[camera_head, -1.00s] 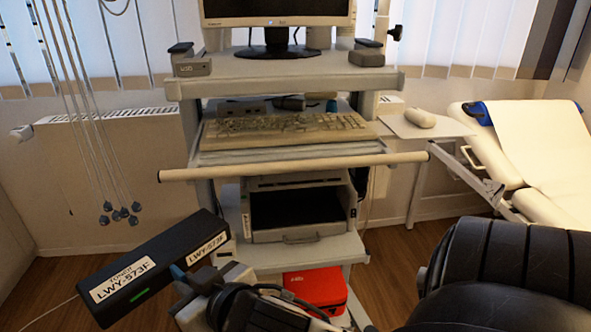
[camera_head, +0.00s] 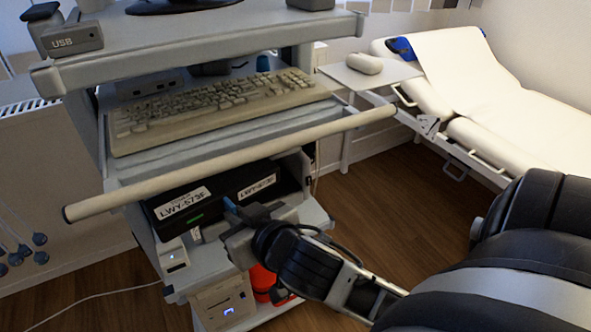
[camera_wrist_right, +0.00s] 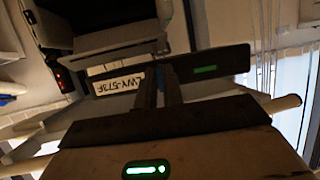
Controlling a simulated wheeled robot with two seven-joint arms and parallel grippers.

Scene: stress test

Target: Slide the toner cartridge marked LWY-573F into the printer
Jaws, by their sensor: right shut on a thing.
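The toner cartridge (camera_head: 217,197) is a long black box with white LWY-573F labels and a green mark. My right gripper (camera_head: 232,207) is shut on its near side and holds it roughly level in front of the lower shelf of the cart. In the right wrist view the cartridge (camera_wrist_right: 215,66) lies across the fingertips (camera_wrist_right: 160,85). The printer (camera_wrist_right: 118,42) is a light grey body behind the cartridge there; in the head view the cartridge hides most of it. I cannot tell whether the cartridge touches the printer. My left gripper is not in view.
A pale bar (camera_head: 235,160) runs across the cart just above the cartridge, below the keyboard (camera_head: 215,108). A white box (camera_head: 173,258) and a beige box (camera_head: 226,300) stand low on the cart. A red item (camera_head: 262,280) is partly hidden by my arm. Open floor lies right.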

